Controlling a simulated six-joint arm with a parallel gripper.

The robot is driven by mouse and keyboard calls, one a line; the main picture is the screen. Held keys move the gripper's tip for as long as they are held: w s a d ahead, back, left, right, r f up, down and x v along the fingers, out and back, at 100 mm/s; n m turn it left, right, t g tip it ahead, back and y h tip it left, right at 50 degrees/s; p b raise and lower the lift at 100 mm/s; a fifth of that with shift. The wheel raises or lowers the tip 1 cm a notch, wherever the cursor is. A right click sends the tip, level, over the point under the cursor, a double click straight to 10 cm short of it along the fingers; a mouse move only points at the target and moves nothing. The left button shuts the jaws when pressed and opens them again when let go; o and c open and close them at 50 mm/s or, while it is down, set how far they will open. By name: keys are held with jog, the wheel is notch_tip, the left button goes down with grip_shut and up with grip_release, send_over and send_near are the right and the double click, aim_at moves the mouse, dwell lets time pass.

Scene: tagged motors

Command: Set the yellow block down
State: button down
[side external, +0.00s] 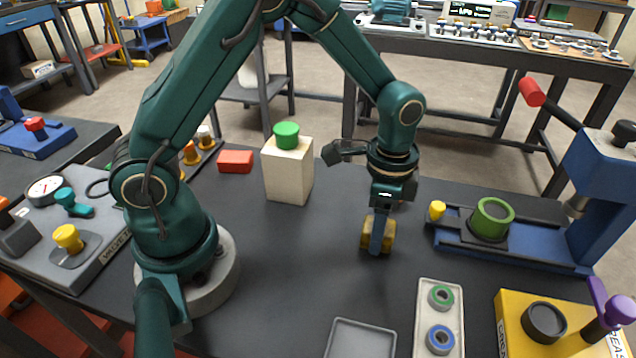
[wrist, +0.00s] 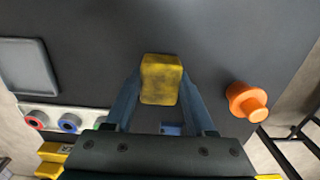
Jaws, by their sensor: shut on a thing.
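The yellow block (side external: 388,234) is between the fingers of my gripper (side external: 377,240), low over the dark tabletop in the side external view. The finger nearest that camera covers part of it. I cannot tell whether its underside touches the table. In the wrist view the worn yellow block (wrist: 162,78) sits between the two blue-grey fingertips of my gripper (wrist: 160,90), which are shut on it. The table around it is bare.
A grey tray (side external: 361,338) and a plate with green and blue rings (side external: 440,290) lie in front. A cream box with a green knob (side external: 288,170) stands behind left. A blue vise (side external: 520,245) is right. An orange knob (wrist: 247,101) shows in the wrist view.

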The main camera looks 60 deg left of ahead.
jog(key=shift+c, duration=1.2)
grip_release()
jog(key=shift+f, duration=0.1)
notch_tip(320, 180, up, 11)
jog(key=s+a+r+n+t, duration=0.2)
jog(key=s+n, duration=0.2)
jog(key=s, duration=0.2)
jog(key=s+a+r+n+t, duration=0.2)
jog(key=s+n+t, duration=0.1)
jog(key=s+n, duration=0.2)
jog(key=shift+s+t, duration=0.3)
jog(key=shift+s, duration=0.6)
jog(key=shift+r, duration=0.1)
